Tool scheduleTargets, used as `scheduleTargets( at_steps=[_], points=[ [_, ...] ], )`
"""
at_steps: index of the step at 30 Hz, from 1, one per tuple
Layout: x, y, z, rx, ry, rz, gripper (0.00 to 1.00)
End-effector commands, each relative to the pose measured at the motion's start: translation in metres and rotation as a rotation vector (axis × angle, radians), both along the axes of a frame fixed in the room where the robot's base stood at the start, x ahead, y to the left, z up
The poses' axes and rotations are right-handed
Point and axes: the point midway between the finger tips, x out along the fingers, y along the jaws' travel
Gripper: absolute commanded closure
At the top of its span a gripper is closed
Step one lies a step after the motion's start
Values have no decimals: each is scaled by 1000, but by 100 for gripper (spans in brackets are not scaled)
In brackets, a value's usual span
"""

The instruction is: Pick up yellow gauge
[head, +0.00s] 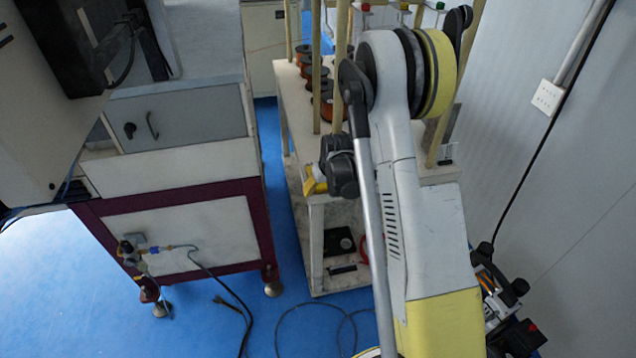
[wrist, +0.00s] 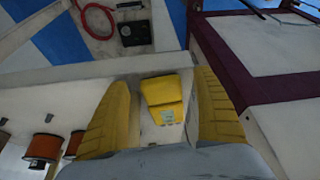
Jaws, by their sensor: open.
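The yellow gauge (wrist: 163,94) is a small block with a pale label or display on its near part. In the wrist view it lies near the edge of a pale shelf surface. My gripper (wrist: 162,80) is open, with one yellow finger on each side of the gauge. A gap shows between the gauge and each finger. In the head view my gripper (head: 314,181) is over the front left corner of the shelf unit. The yellow there is mostly my fingers, and I cannot make out the gauge apart from them.
The shelf unit (head: 330,214) carries several copper-coloured spools (head: 318,80) and upright posts behind my gripper. A dark box (wrist: 135,33) and a red cable loop (wrist: 97,18) are lower down. A maroon-framed cabinet (head: 180,225) stands left across a narrow blue floor gap.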

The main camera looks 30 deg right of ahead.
Motion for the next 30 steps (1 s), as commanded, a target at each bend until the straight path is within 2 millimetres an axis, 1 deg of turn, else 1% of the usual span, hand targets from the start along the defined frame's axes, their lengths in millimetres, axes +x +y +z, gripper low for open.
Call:
scheduleTargets(
  at_steps=[1,5,6,8,9,11,12,13,23,26,30],
  points=[
    [1,0,-2,0,0,0,22],
    [1,0,-1,0,0,0,22],
    [1,0,-1,0,0,0,25],
    [1,0,-1,0,0,0,43],
    [1,0,-1,0,0,0,55],
    [1,0,-1,0,0,0,74],
    [1,0,-1,0,0,0,86],
    [1,0,-1,0,0,0,89],
    [0,0,1,0,0,0,89],
    [-2,1,6,0,0,0,89],
    [-3,1,22,0,0,0,89]
  ],
)
